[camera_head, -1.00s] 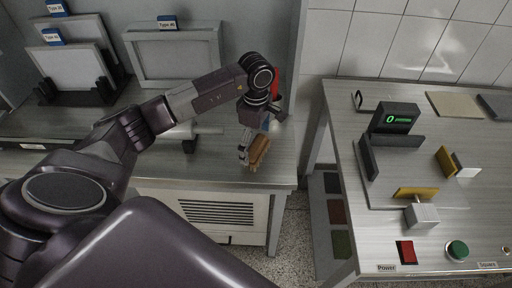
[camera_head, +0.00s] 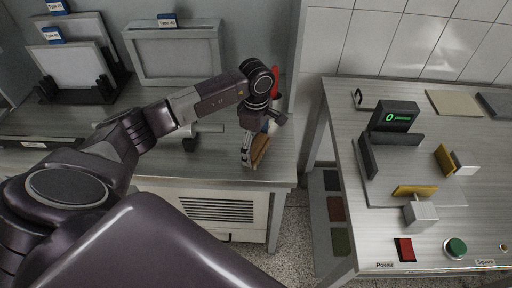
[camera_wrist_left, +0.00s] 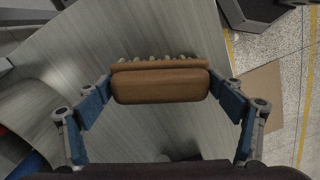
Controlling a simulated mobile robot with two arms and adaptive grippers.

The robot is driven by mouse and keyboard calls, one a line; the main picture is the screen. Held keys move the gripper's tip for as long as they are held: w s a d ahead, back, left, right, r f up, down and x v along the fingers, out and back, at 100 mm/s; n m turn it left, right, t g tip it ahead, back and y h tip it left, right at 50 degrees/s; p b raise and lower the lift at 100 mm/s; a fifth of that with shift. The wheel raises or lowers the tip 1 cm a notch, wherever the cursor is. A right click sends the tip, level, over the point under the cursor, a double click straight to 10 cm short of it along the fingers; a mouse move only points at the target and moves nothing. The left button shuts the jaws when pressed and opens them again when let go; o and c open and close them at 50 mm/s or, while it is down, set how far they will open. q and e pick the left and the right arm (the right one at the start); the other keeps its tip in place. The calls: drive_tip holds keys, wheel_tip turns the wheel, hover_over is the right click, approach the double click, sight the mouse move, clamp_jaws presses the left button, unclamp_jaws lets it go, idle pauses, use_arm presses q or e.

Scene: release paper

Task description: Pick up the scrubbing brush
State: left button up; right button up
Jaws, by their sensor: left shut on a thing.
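The scrubbing brush (camera_head: 259,152) has a brown wooden back and stands near the front right edge of the left table. In the left wrist view the brush (camera_wrist_left: 160,82) sits between the two blue fingers, with a row of pale bristle tufts along its far side. My left gripper (camera_head: 250,154) is shut on the brush, one finger at each end of it; the gripper also shows in the left wrist view (camera_wrist_left: 160,90). I cannot tell whether the brush touches the table. My right gripper is not in view.
A red-topped bottle (camera_head: 275,82) stands behind the left gripper, partly hidden. Framed panels (camera_head: 176,57) stand at the back of the left table. A gap with floor separates it from the right table (camera_head: 440,225), which holds a digital display (camera_head: 396,117) and buttons.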

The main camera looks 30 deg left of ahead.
use_arm(q)
drive_tip(key=shift+r, duration=0.15)
wheel_tip(320, 180, up, 12)
drive_tip(key=b, duration=0.3)
wheel_tip(320, 180, up, 8)
hover_over(256, 143)
